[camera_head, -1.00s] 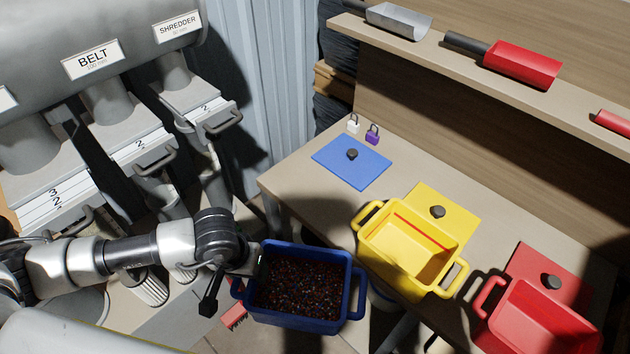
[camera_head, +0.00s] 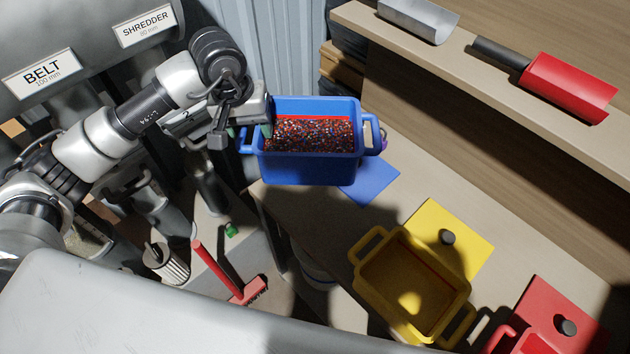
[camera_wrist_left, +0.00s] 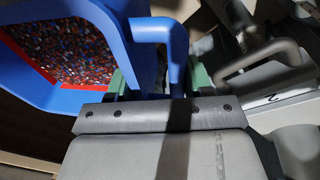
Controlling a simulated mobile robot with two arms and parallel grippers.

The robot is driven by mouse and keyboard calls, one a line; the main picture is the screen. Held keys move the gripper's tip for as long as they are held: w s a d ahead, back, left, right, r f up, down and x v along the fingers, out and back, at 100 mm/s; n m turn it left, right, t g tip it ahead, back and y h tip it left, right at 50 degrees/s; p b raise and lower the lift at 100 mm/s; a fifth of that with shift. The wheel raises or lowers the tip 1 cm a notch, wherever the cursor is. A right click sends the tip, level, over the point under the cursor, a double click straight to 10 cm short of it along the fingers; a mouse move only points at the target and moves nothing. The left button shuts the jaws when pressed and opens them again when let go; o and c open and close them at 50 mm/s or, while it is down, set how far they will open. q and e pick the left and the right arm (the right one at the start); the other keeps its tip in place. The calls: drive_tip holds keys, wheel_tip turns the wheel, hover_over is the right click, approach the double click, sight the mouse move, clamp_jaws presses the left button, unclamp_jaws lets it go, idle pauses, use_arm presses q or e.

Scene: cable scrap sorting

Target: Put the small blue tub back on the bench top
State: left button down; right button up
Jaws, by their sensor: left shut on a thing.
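The small blue tub (camera_head: 310,170) holds dark, multicoloured granules (camera_head: 310,134) and has a red line along its inner wall. My left gripper (camera_head: 255,125) is shut on the tub's left handle and holds it up over the far left part of the bench top (camera_head: 330,225). In the left wrist view the blue tub (camera_wrist_left: 100,30) fills the upper left, with its handle between the green finger pads. The tub hides part of a flat blue lid (camera_head: 375,182) lying on the bench. My right gripper is not in view.
A yellow tub (camera_head: 375,312) and yellow lid (camera_head: 465,240) stand right of centre on the bench. A red tub (camera_head: 530,342) and red lid (camera_head: 560,305) are at the lower right. A shelf (camera_head: 470,70) with scoops runs behind. A red-handled brush (camera_head: 215,265) lies below left.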

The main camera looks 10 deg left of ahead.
use_arm(q)
drive_tip(key=f+p, duration=0.2)
drive_tip(key=f, duration=0.6)
drive_tip(key=f+p, duration=0.2)
drive_tip(key=f, duration=0.7)
drive_tip(key=shift+s+d, duration=0.1)
drive_tip(key=shift+s, duration=0.1)
drive_tip(key=c, duration=0.8)
unclamp_jaws()
drive_tip(key=shift+s+f, duration=0.15)
drive_tip(key=shift+f, duration=0.1)
drive_tip(key=o, duration=0.3)
drive_tip(key=shift+o, duration=0.2)
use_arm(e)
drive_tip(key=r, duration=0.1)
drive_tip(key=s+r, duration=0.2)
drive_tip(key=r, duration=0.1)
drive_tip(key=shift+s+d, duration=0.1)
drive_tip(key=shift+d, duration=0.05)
use_arm(q)
drive_tip(key=shift+r, duration=0.1)
